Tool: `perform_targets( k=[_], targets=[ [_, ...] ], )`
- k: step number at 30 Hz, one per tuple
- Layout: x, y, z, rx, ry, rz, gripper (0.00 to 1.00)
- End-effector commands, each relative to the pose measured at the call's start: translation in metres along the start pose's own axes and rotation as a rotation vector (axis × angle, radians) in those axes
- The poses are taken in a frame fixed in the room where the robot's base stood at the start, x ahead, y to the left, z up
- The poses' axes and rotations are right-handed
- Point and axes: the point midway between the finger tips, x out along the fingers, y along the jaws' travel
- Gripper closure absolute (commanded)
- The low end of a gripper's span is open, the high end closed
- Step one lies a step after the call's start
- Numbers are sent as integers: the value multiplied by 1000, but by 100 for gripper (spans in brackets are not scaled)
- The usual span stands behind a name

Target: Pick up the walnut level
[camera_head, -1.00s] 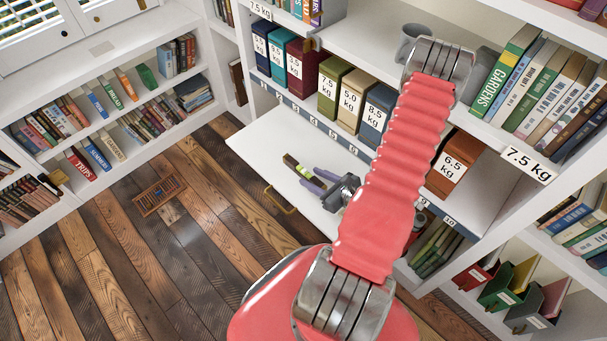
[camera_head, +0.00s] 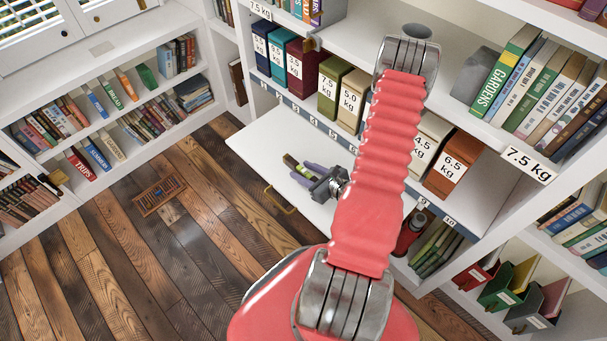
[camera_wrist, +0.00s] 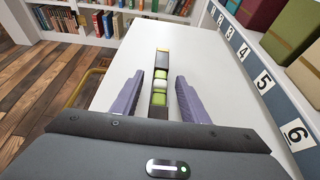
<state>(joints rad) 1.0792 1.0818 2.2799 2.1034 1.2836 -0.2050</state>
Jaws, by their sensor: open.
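The walnut level (camera_wrist: 162,62) is a slim dark bar with a yellowish end and green vials. It lies on a white fold-down shelf board (camera_wrist: 115,60). In the wrist view it runs lengthwise between the two purple fingers of my gripper (camera_wrist: 160,80), with a gap showing on each side. My gripper is open and not clamped on it. In the head view, one end of the level (camera_head: 289,160) shows past my gripper (camera_head: 303,173); the rest is hidden by the fingers and wrist.
Labelled weight boxes (camera_head: 330,90) stand in a row behind the board, above a numbered strip (camera_wrist: 264,83). My arm covers part of that row. The board around the level is clear. A brass handle (camera_head: 280,200) sits at its front edge.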

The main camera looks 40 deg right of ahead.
Motion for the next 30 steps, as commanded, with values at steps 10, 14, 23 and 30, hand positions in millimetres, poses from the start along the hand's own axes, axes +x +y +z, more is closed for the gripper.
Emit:
perform_targets(
  k=[10, 14, 23, 30],
  targets=[
    [0, 0, 0, 0, 0, 0, 71],
    [0, 0, 0, 0, 0, 0, 80],
    [0, 0, 0, 0, 0, 0, 100],
    [0, 0, 0, -1, -1, 0, 100]
  ],
)
